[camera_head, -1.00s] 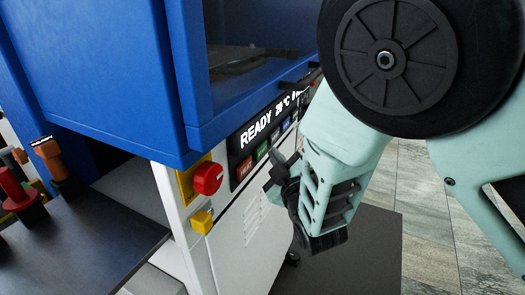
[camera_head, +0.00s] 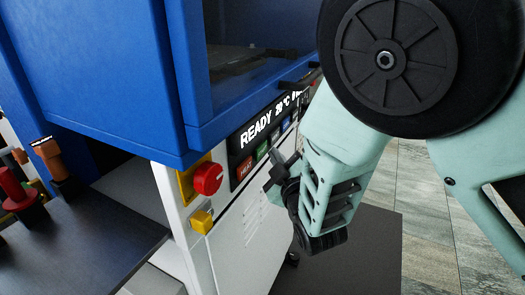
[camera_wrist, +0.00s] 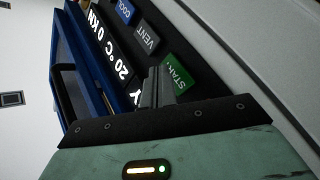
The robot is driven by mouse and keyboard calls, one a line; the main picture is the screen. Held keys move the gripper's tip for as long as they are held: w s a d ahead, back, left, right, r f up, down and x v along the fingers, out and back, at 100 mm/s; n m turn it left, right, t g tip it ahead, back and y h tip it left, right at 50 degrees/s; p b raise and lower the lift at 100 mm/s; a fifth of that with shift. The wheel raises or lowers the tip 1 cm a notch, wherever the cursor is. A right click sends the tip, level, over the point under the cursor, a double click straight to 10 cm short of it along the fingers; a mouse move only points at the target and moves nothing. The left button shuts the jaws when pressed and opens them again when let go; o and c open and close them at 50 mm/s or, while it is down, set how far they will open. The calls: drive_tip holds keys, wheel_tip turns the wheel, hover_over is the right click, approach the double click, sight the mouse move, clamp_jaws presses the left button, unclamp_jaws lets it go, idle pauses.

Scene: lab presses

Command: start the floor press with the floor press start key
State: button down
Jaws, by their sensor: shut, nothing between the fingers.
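The floor press (camera_head: 110,70) is a blue and white machine; its display (camera_head: 262,124) reads READY and 20 °C. Below the display is a row of coloured keys. The green start key (camera_head: 262,150) sits beside the red key (camera_head: 246,167). In the wrist view the green start key (camera_wrist: 177,74) shows its lettering, partly covered by my fingers. My gripper (camera_wrist: 158,74) is shut and empty, its tips at the left edge of that key. In the head view my gripper (camera_head: 276,172) is just in front of the panel. I cannot tell whether the tips touch the key.
A red round knob (camera_head: 208,178) on a yellow plate and a yellow block (camera_head: 202,221) are on the press's corner, left of my gripper. Grey VENT (camera_wrist: 146,36) and blue COOL (camera_wrist: 124,11) keys are beside the start key. A dark bench (camera_head: 80,245) with coloured-handled items is at left.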

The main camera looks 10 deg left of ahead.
drive_tip(key=shift+a, duration=0.1)
drive_tip(key=shift+w+a, duration=0.15)
drive_tip(key=shift+a, duration=0.15)
